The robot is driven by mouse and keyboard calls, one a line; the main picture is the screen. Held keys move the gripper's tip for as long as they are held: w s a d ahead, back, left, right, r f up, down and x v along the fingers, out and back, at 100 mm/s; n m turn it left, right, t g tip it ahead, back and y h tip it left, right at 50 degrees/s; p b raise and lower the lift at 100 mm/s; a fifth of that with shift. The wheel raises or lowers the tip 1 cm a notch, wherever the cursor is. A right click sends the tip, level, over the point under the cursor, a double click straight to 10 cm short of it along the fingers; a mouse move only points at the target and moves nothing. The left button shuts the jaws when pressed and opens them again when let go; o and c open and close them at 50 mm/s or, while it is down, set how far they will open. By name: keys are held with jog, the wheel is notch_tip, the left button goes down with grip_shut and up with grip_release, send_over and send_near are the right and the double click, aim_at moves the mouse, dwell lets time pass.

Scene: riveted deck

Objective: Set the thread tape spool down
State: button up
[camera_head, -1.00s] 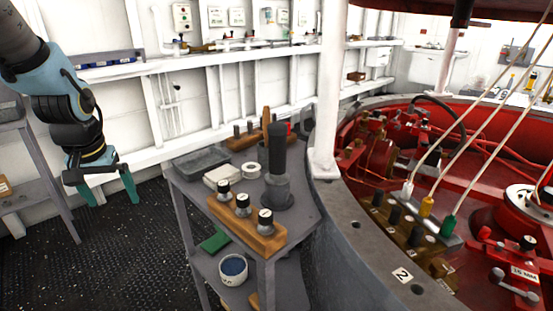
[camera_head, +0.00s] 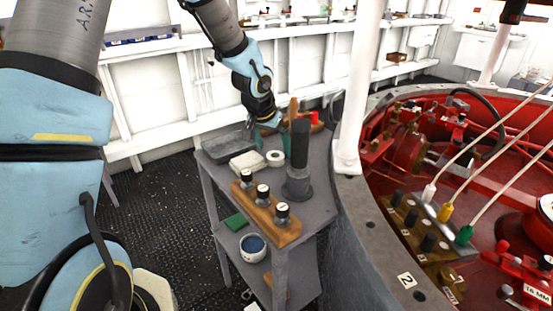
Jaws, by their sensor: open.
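The thread tape spool (camera_head: 275,158), a small white ring with a dark centre hole, lies flat on the top of the grey side table (camera_head: 318,200). It sits between a pale folded cloth and a dark upright cylinder. My gripper (camera_head: 272,142) has teal fingers and hangs just above and behind the spool, in front of the wooden rack. Its fingers are spread and nothing shows between them. Whether a fingertip touches the spool is too small to tell.
A dark cylinder (camera_head: 299,165) stands right of the spool. A pale folded cloth (camera_head: 247,162) and a grey tray (camera_head: 228,145) lie left. A wooden block (camera_head: 266,214) with black-topped fittings is at the front. A white post (camera_head: 357,90) rises beside the table.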

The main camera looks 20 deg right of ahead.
aim_at(275, 156)
jog(key=p+x, duration=0.1)
jog(key=x, duration=0.4)
jog(key=shift+w+a, duration=0.15)
jog(key=shift+c, duration=0.2)
jog(key=shift+r, duration=0.15)
jog(key=c, duration=1.5)
